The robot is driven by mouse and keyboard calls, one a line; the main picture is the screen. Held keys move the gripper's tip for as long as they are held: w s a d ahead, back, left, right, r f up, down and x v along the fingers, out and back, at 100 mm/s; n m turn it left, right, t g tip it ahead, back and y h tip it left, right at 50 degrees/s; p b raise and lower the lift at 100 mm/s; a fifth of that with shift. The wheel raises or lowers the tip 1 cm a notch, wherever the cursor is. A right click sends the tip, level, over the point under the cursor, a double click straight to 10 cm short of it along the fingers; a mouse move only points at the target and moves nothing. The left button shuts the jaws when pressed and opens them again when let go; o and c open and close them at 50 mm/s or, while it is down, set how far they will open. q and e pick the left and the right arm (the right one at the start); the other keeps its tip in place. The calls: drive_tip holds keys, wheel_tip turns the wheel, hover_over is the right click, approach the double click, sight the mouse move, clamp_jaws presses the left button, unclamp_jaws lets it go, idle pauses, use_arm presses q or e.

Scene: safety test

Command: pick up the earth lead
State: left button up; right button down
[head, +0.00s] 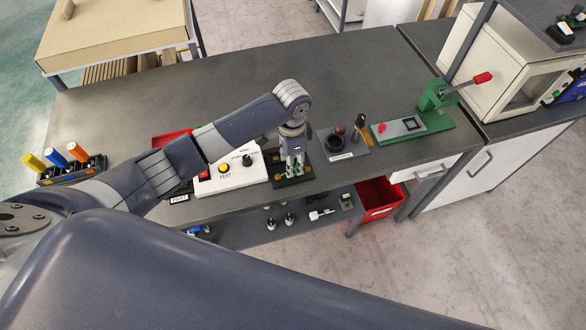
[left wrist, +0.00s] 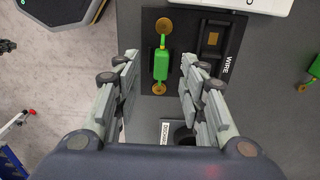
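A green piece with a round brass disc at each end, which looks like the earth lead (left wrist: 161,66), lies on a black mat (left wrist: 225,42) labelled WIRE. My left gripper (left wrist: 160,88) is open, with one finger on each side of the green piece, and nothing is gripped. In the head view the left gripper (head: 294,166) points down over the black mat, which largely hides the green piece there. I cannot tell the height of the fingertips above it. A second green piece with a brass disc (left wrist: 309,76) is cut off at the right edge of the wrist view. My right gripper is not in view.
A white tester box (head: 234,172) stands left of the mat. A dark dish on a labelled plate (head: 345,153) and a green press (head: 437,100) stand to the right. A red tray (head: 169,138) is behind my arm. The bench's back middle is clear.

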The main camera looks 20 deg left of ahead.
use_arm(q)
drive_tip(key=shift+w+d+f+p, duration=0.15)
drive_tip(key=shift+f+p, duration=0.25)
drive_tip(key=shift+f, duration=1.55)
clamp_jaws()
drive_tip(key=shift+r, duration=0.1)
